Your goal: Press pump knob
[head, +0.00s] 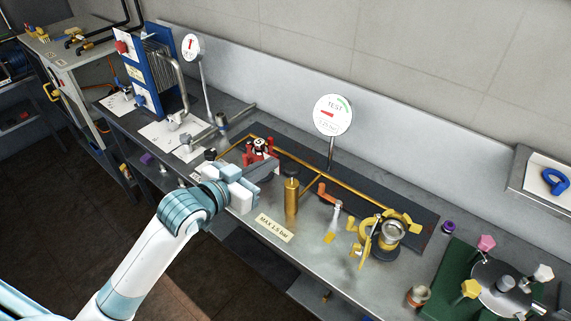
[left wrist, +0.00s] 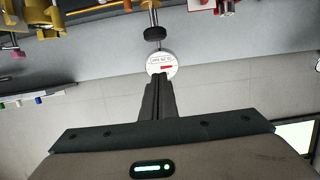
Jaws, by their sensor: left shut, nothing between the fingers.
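No part is labelled as the pump knob, so I cannot tell for certain which it is. A brass cylinder with a thin top pin (head: 291,197) stands upright on the bench, to the right of my left gripper. A red fitting with a dark top (head: 260,147) stands just behind the fingers. My left gripper (head: 275,165) is shut and empty, held over the bench between these two; contact cannot be told. In the left wrist view the shut fingers (left wrist: 157,95) point toward a round white dial (left wrist: 161,64). My right gripper is in neither view.
A TEST dial (head: 332,115) stands on a post behind the brass pipework. A yellow valve assembly (head: 383,236) and an orange-handled valve (head: 333,212) are to the right. A MAX 1.5 bar label (head: 273,227) lies near the bench's front edge. A blue plate unit (head: 150,75) stands far left.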

